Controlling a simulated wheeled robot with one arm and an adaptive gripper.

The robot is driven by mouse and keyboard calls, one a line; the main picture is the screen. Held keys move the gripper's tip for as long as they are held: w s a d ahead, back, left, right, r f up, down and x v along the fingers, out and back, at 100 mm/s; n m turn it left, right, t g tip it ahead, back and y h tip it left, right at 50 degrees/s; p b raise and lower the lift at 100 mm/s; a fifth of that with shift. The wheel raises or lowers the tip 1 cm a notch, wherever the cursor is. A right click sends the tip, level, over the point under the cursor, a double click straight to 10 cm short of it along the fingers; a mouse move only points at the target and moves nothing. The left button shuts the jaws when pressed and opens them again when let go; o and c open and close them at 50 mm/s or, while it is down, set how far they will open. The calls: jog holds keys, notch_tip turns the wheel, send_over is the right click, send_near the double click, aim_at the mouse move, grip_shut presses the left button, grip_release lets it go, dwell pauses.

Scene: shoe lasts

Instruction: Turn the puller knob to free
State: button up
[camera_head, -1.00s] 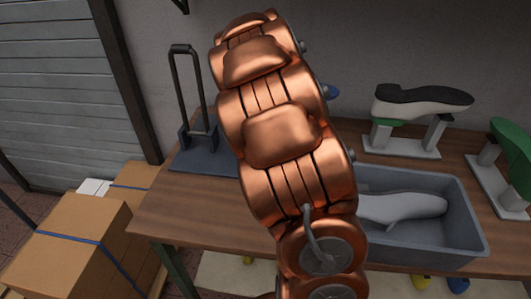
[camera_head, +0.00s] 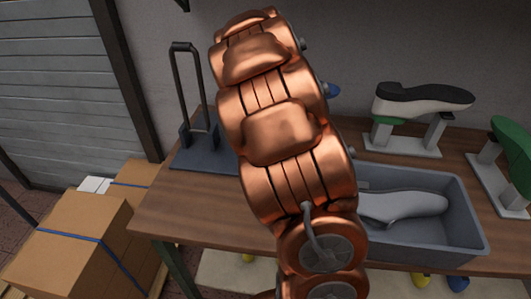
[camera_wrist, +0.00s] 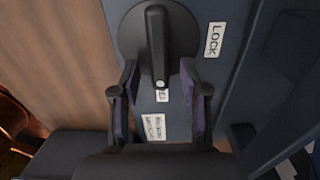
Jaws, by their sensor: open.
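In the wrist view the puller knob (camera_wrist: 156,40) is a dark round dial with a raised bar handle on a blue-grey plate (camera_wrist: 207,75). The bar points down the picture, toward my gripper. A LOCK label (camera_wrist: 214,40) is right of the dial. A small label at the bar's tip is partly covered and unreadable. My gripper (camera_wrist: 159,72) is open, its two fingers on either side of the bar's tip, with gaps visible. In the head view a dark upright frame on a flat base (camera_head: 188,100), likely the puller, stands on the table. My gripper is hidden there behind my copper arm.
The wooden table (camera_head: 185,205) carries a grey bin (camera_head: 440,240) holding a pale shoe last (camera_head: 405,207). Behind it a black-and-white last (camera_head: 425,102) sits on a stand, with a green one (camera_head: 515,150) at right. Cardboard boxes (camera_head: 65,240) stand left of the table.

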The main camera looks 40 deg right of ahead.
notch_tip(320, 180, up, 12)
dwell(0.6)
dwell(0.5)
jog(key=s+a+r+n+p, duration=0.2)
jog(key=s+a+n+p, duration=0.1)
jog(key=s+a+n, duration=0.95)
jog(key=s+a+f+n+g+p, duration=0.1)
jog(key=s+a+f+n, duration=0.3)
jog(key=s+a+n, duration=0.6)
jog(key=s+n, duration=0.2)
jog(key=n, duration=0.3)
jog(key=shift+s+a+g+p, duration=0.15)
jog(key=shift+a+g+p, duration=0.15)
jog(key=shift+g+p, duration=0.1)
